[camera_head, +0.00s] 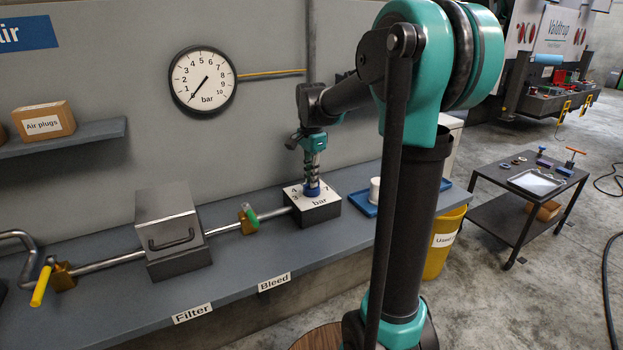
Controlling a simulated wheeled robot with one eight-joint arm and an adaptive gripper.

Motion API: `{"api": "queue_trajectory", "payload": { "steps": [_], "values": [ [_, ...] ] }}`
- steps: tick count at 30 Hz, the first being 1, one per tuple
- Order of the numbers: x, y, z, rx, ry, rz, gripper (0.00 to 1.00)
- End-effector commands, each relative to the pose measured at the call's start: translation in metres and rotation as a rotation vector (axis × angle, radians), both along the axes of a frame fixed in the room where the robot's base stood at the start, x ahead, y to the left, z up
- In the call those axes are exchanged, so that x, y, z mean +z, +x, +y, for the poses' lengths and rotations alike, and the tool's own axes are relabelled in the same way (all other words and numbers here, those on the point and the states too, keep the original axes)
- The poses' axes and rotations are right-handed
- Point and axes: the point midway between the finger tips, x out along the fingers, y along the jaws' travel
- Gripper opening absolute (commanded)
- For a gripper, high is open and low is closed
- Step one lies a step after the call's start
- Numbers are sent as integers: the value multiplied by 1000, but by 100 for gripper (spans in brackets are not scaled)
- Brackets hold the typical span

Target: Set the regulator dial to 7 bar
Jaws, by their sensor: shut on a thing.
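The regulator is a dark block (315,212) on the bench with a white top plate (296,196) marked with numbers and "bar". Numbers near 3, 4 and 7 are readable on the plate; others are hidden or too small. A blue dial knob (312,191) stands in the middle of the plate. My gripper (312,181) points straight down from above and is shut on the knob. The dial's pointer cannot be made out. The round wall gauge (203,79), marked in bar, has its needle at about 0.
Left of the regulator, a pipe carries a green-handled valve (249,215) and a grey filter box (172,230). A yellow-handled valve (42,285) is at far left. A blue tray (362,205) with a white cylinder (375,190) and a yellow bin (440,252) are to the right.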

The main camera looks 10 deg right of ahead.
Motion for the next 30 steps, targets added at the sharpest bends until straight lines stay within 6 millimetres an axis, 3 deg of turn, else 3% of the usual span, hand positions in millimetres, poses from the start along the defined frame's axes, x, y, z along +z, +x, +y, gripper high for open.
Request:
{"api": "queue_trajectory", "payload": {
  "steps": [9,23,24,29,30],
  "values": [
    [0,1,0,-96,-1,-1,0],
    [0,1,0,-110,-1,-1,0],
    [0,1,0,-110,-1,-1,11],
    [0,1,0,-110,0,-1,31],
    [0,0,0,-109,0,-1,31]
  ]
}}
